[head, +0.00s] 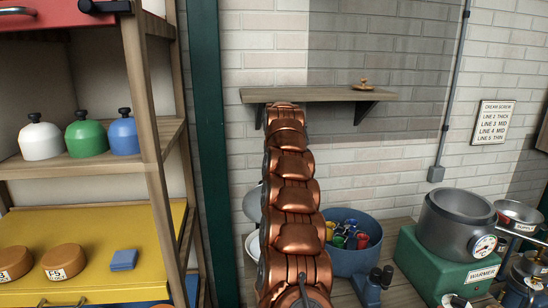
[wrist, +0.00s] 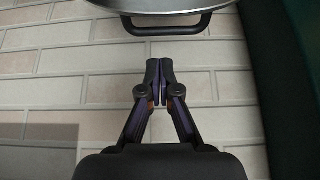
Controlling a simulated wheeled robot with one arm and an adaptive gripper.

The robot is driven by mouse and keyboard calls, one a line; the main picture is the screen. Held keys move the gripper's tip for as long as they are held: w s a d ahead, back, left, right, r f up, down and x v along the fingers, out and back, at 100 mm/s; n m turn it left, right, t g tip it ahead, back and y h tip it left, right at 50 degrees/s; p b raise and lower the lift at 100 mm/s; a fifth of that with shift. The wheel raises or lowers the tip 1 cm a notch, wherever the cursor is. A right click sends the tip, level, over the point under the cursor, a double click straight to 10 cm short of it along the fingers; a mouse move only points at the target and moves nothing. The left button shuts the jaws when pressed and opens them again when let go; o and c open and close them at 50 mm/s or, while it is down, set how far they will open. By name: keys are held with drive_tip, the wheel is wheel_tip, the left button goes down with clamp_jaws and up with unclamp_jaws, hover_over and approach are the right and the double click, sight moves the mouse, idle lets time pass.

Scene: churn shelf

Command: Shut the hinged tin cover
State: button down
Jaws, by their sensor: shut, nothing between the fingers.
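In the wrist view a round metal rim with a black bar handle (wrist: 158,27) crosses the top; it looks like part of the tin cover (wrist: 150,7). My gripper (wrist: 159,66) is shut and empty, with its fingertips a little below the handle in the picture and a gap showing between them. In the head view a grey metal disc (head: 251,205), likely the raised cover, shows just left of my arm. A pale rounded thing (head: 252,243) below it may be the tin. My arm hides most of both and also hides my gripper there.
A dark green post (head: 204,150) stands left of my arm, beside a wooden shelf unit (head: 147,100) with domed lids. A blue tub (head: 352,262) of colourful pieces and a green warmer (head: 420,270) with a pot stand right. A small wall shelf (head: 320,95) is behind.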

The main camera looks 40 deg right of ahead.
drive_tip(key=shift+s+a+f+p, duration=0.2)
drive_tip(key=shift+s+f+p, duration=0.1)
drive_tip(key=shift+s+f, duration=0.2)
drive_tip(key=shift+s+a+f+p, duration=0.15)
drive_tip(key=shift+s+f+p, duration=0.15)
drive_tip(key=shift+f, duration=0.2)
drive_tip(key=shift+s+a+f, duration=0.15)
drive_tip(key=shift+s+a, duration=0.05)
drive_tip(key=shift+s, duration=0.15)
drive_tip(key=shift+s+f, duration=0.1)
drive_tip(key=shift+s, duration=0.05)
drive_tip(key=shift+s+a+f+b, duration=0.1)
drive_tip(key=shift+b, duration=0.2)
